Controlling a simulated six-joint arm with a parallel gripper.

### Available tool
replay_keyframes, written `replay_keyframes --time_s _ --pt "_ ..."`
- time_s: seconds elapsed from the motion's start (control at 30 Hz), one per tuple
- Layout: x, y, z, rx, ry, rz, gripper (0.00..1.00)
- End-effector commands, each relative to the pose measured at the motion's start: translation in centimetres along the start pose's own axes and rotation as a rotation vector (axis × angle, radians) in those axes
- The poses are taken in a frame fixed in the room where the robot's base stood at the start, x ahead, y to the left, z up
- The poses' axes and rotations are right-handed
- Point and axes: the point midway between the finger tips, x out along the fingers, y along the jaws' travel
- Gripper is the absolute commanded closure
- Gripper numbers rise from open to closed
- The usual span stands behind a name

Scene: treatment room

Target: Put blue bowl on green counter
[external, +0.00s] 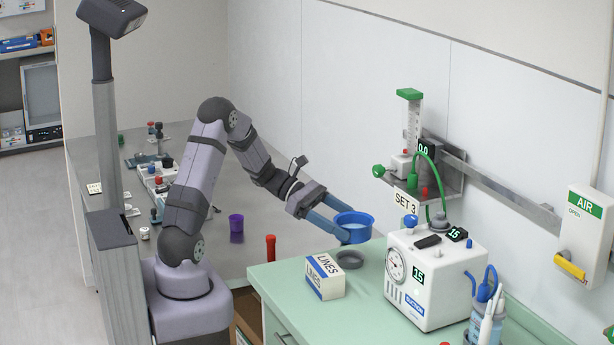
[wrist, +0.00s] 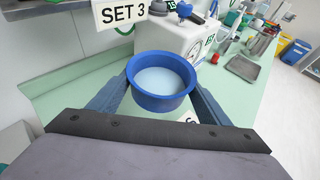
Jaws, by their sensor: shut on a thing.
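The blue bowl (external: 354,228) is held between the two fingers of my gripper (external: 335,227), above the left back part of the green counter (external: 376,325). The bowl looks upright, with a pale inside. In the wrist view the bowl (wrist: 161,84) fills the space between the fingertips (wrist: 160,98), with the green counter (wrist: 85,85) behind and below it. I cannot tell the exact gap between bowl and counter, but in the external view it appears raised.
A dark grey ring (external: 350,259) lies on the counter below the bowl. A LINES box (external: 325,277) stands to its front left. A white suction unit (external: 432,278) stands to the right, under a wall shelf (external: 425,183). The counter's front middle is clear.

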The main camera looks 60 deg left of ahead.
Motion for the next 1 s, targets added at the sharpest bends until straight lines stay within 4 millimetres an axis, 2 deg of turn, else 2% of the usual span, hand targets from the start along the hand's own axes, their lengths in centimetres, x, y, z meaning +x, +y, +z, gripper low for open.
replay_keyframes --time_s 0.03,0.2,0.3,0.5,0.67,0.7,1.0 --pt "0.6 -2.4 1.3 0.006 0.001 -0.032 0.56" --pt "2.5 -9.7 2.4 0.037 0.007 -0.122 0.56" --pt "3.0 -13.3 2.8 0.054 0.011 -0.165 0.56" --pt "3.4 -18.7 3.4 0.075 0.015 -0.227 0.56" --pt "3.3 -21.8 3.8 0.088 0.019 -0.263 0.56" --pt "3.6 -21.5 2.8 0.083 0.019 -0.260 0.56" --pt "4.8 -21.3 0.0 0.081 0.018 -0.258 0.56"
